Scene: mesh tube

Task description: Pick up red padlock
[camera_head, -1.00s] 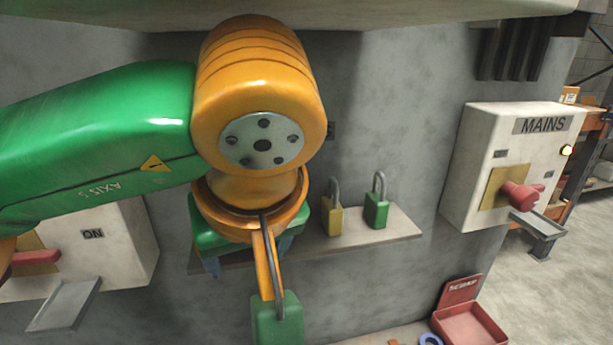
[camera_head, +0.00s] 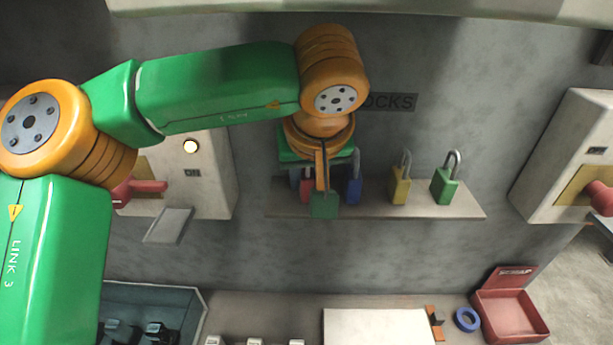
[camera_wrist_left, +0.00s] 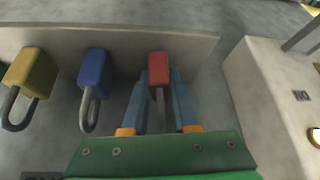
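The red padlock (camera_wrist_left: 158,66) stands on the wall shelf, with its shackle toward my gripper. In the head view the red padlock (camera_head: 306,191) shows only partly, hidden by my left wrist. My left gripper (camera_wrist_left: 160,85) points down over it, with one blue finger on each side of the padlock. The fingers are parted, with little room beside the padlock's body. In the head view my left gripper (camera_head: 312,178) is over the left end of the shelf, its fingers mostly hidden. My right gripper is out of view.
On the shelf (camera_head: 450,212), a blue padlock (camera_head: 354,190) stands close beside the red one, then a yellow padlock (camera_head: 400,188) and a green padlock (camera_head: 445,187). Switch boxes flank the shelf. A red scrap bin (camera_head: 508,310) is at the lower right.

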